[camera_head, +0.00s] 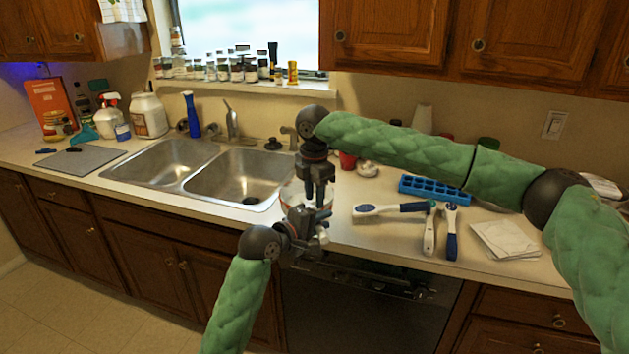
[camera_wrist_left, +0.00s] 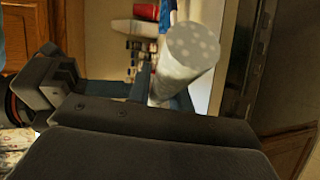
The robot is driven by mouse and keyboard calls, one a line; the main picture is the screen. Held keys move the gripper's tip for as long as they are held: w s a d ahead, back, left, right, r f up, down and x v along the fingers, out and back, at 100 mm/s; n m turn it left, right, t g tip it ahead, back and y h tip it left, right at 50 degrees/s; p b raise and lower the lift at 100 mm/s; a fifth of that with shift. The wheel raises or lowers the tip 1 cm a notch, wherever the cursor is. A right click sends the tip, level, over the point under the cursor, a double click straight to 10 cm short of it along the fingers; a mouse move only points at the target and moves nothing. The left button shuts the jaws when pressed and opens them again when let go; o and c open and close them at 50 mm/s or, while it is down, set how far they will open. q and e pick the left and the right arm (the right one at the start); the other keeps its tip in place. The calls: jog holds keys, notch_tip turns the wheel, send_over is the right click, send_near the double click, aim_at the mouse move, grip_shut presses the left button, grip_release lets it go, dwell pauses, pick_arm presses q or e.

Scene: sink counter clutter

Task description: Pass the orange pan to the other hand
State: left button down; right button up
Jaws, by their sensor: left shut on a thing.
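The orange pan (camera_head: 292,194) shows as a pale bowl shape with an orange rim, partly hidden behind my grippers at the counter's front edge. My left gripper (camera_head: 318,234) is shut on a pale part at the pan's near side. In the left wrist view, a pale grey cylinder with a speckled end (camera_wrist_left: 190,52) stands at the jaws; I cannot tell for sure that it is the pan's handle. My right gripper (camera_head: 320,200) points down just above the left one, over the pan, with its fingers apart.
The double sink (camera_head: 246,180) is left of the grippers. Brushes (camera_head: 392,209), a blue tray (camera_head: 432,188) and white napkins (camera_head: 504,240) lie to the right. A red item (camera_head: 347,160) stands behind my right gripper. Bare counter lies around the brushes.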

aim_at(314, 208)
pick_arm(q)
jog(key=shift+r, duration=0.2)
pick_arm(e)
jog(key=shift+s+a+f, duration=0.1)
jog(key=shift+f, duration=2.35)
grip_shut()
pick_arm(q)
jog(key=shift+d+f, duration=0.1)
pick_arm(e)
jog(key=shift+r, duration=0.1)
pick_arm(q)
jog(key=shift+f, duration=0.2)
pick_arm(e)
jog(key=shift+r, duration=0.15)
pick_arm(q)
jog(key=c, duration=1.3)
grip_release()
jog(key=shift+o, duration=0.7)
jog(key=shift+r, duration=0.1)
jog(key=v, duration=1.2)
